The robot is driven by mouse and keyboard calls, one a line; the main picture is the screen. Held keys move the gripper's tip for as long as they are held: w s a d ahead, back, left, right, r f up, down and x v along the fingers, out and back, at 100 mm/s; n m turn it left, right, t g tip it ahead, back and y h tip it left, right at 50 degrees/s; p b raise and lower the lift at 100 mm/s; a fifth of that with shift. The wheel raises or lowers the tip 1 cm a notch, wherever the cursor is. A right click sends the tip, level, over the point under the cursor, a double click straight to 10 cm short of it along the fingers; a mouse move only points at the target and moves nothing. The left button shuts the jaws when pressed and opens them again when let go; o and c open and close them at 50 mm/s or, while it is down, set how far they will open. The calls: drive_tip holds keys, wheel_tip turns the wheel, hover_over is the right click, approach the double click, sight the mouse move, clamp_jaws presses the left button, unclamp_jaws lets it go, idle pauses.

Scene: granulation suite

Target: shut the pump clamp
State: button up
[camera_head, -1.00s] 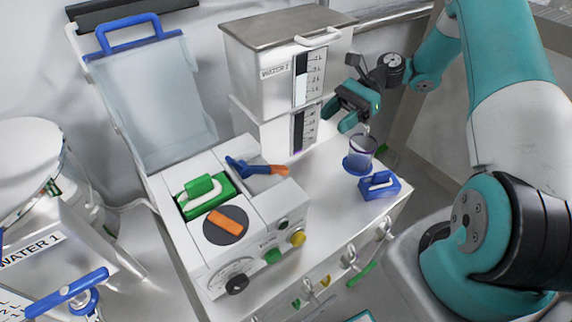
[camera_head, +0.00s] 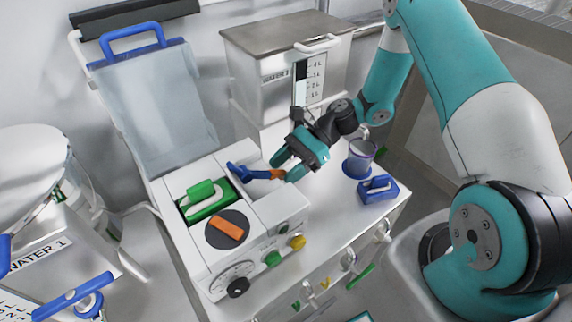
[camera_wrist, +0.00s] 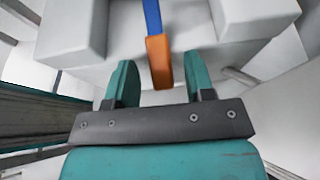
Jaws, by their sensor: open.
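The pump clamp appears to be the blue lever (camera_head: 248,174) with an orange end (camera_head: 277,175), in a recess on top of the white pump unit. It lies nearly level and points right toward my gripper. My gripper (camera_head: 283,168) is open at the orange end. In the wrist view the blue bar (camera_wrist: 153,18) comes down from the top and its orange end (camera_wrist: 160,62) sits between my two teal fingers (camera_wrist: 160,78), with gaps showing on both sides.
The white pump unit (camera_head: 205,260) has a green handle (camera_head: 205,198), an orange knob (camera_head: 227,229) and buttons. A clear panel (camera_head: 155,110) stands open behind it. A water tank (camera_head: 270,85) stands behind my gripper.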

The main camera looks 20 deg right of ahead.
clamp_jaws()
drive_tip(key=shift+r, duration=0.1)
